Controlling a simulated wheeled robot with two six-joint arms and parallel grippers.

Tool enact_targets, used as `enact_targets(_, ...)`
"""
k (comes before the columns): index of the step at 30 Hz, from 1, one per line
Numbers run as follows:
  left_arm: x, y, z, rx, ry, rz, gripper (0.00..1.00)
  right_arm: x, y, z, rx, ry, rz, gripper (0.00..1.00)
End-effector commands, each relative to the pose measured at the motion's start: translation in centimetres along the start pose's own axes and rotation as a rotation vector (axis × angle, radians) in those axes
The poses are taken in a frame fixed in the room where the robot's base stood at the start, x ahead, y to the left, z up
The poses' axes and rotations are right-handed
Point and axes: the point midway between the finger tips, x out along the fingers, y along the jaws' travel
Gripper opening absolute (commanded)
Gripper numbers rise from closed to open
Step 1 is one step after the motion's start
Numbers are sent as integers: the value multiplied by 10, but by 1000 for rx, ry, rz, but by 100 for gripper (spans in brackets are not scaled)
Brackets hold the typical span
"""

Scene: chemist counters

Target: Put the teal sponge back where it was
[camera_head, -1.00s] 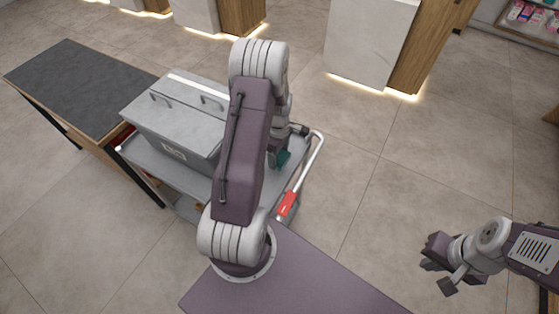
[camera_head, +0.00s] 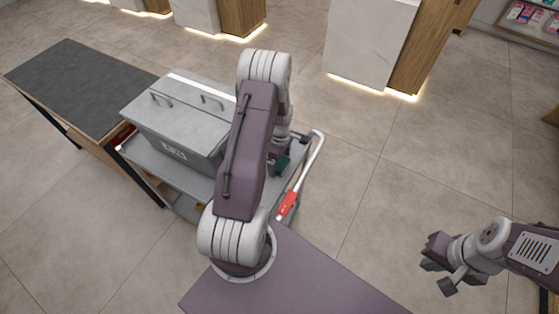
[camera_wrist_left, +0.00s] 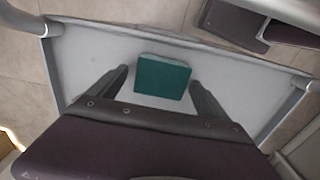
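The teal sponge (camera_wrist_left: 162,78) is a flat block in the left wrist view, over the grey top of the cart (camera_wrist_left: 85,60). In the head view the sponge (camera_head: 283,163) is partly hidden by my left gripper (camera_head: 279,157), near the cart's handle side. In the left wrist view my left gripper (camera_wrist_left: 160,76) has its fingers apart, one on each side of the sponge. A gap shows at the left finger; the right finger is very close to it. My right gripper (camera_head: 438,264) is open and empty over the floor.
A grey metal box (camera_head: 180,115) with two handles stands on the cart left of my left arm. The cart has a white handle rail with a red grip (camera_head: 287,204). A dark-topped table (camera_head: 80,85) stands at the left. Open floor lies to the right.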

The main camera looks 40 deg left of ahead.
Motion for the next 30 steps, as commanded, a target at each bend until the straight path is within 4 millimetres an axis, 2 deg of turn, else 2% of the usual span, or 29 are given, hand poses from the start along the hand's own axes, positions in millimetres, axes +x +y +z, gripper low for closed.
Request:
enact_targets(5, 0, 0, 0, 0, 0, 0, 89, 0, 0, 0, 0, 0, 0, 0)
enact_targets(9, -10, 1, 0, 0, 1, 3, 89, -3, 0, 0, 0, 0, 0, 0)
enact_targets(11, -20, 1, 0, 0, 1, 4, 89, -3, 0, 0, 0, 0, 0, 0)
enact_targets(21, -101, 1, 0, 0, 2, 5, 89, -6, 0, -1, 0, 0, 0, 0)
enact_targets(25, -118, 0, 0, 0, 1, 2, 89, -6, 0, -1, 0, 0, 0, 0)
enact_targets(30, -125, 0, 0, 0, 0, 0, 89, -6, 0, -1, 0, 0, 0, 0)
